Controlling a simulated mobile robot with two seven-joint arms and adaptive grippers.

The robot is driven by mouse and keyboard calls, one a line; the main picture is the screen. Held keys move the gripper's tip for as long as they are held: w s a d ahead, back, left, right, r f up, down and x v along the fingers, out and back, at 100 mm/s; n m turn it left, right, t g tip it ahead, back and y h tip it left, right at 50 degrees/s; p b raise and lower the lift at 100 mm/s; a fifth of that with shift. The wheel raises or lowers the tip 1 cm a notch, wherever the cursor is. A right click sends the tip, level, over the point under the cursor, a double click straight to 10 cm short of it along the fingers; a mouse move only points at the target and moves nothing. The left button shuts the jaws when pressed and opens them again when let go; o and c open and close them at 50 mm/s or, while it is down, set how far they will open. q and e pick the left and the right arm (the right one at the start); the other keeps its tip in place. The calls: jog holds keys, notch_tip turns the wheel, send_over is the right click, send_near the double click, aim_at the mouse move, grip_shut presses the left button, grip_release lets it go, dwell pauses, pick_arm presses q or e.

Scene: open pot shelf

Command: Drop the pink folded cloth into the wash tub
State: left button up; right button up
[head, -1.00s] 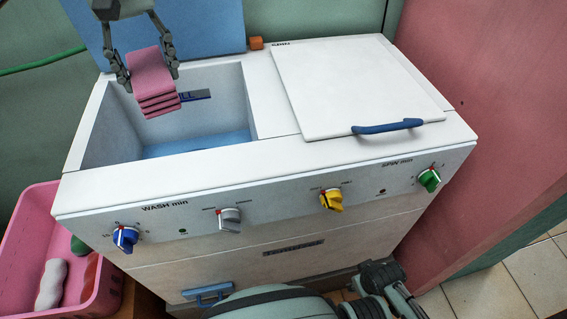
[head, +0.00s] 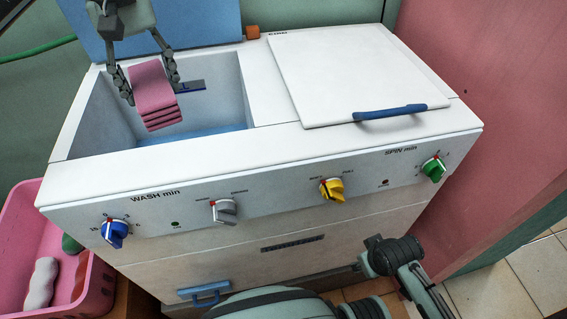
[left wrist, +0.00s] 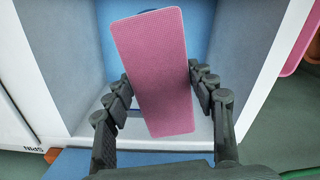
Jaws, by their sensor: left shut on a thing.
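The pink folded cloth (head: 153,92) hangs from my left gripper (head: 151,80), which is shut on it. The cloth is over the open wash tub (head: 104,122) on the left side of the white machine. In the left wrist view the pink cloth (left wrist: 152,70) sits between the two dark fingers of the left gripper (left wrist: 158,95), with the blue tub floor (left wrist: 205,20) beyond it. The cloth's lower end shows its stacked folds against the tub opening. My right gripper cannot be made out; part of the right arm shows low in the head view.
The white spin lid (head: 350,75) with its blue handle (head: 390,112) is closed on the right. The blue wash lid (head: 190,20) stands open behind the tub. A pink basket (head: 14,245) with several items is at left. Knobs line the front panel.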

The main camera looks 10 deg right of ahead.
pick_arm(q)
jog(key=o, duration=1.3)
notch_tip(320, 180, up, 12)
